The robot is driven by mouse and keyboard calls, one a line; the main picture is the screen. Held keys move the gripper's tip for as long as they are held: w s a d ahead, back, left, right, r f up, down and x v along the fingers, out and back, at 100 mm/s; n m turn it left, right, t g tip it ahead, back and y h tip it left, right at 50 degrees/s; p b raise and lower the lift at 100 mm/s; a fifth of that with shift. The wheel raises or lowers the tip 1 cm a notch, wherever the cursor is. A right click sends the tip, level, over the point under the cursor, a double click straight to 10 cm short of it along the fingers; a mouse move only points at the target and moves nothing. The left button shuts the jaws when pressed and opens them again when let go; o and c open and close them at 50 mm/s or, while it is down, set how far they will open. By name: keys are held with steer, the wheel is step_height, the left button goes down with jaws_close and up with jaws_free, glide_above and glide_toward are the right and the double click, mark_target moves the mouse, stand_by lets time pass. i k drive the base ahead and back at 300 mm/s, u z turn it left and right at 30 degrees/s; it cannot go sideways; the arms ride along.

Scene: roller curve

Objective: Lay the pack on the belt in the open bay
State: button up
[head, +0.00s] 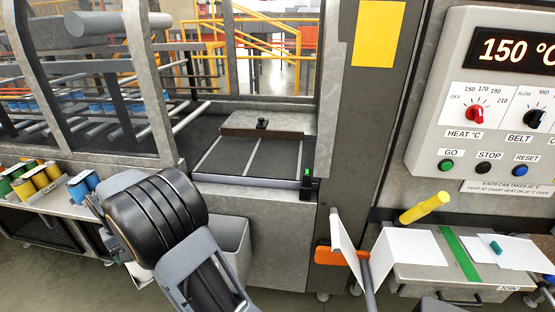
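Cans stand on the ledge at the left edge: a yellow and green group (35,177) and a blue group (82,187). I cannot tell which of them, if any, is the pack. The open bay (255,155) is in the middle, with a dark floor, thin pale lines and a grey plate with a black knob (262,124) at its back. No can stands on its floor. My arm crosses the lower left in front of the ledge's right end. Its black joint shows, but my gripper's fingertips are hidden or out of view.
A control box (505,95) at right reads 150 °C. Below it, white sheets (410,247), a green strip (460,252) and a yellow roll (425,207) lie around a bench marked JOIN. A grey bin (237,250) stands below the bay. Metal frame posts flank the bay.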

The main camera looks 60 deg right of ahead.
mark_target(258, 161)
steer(key=z, duration=1.65)
steer(key=i, duration=1)
steer(key=u, duration=0.05)
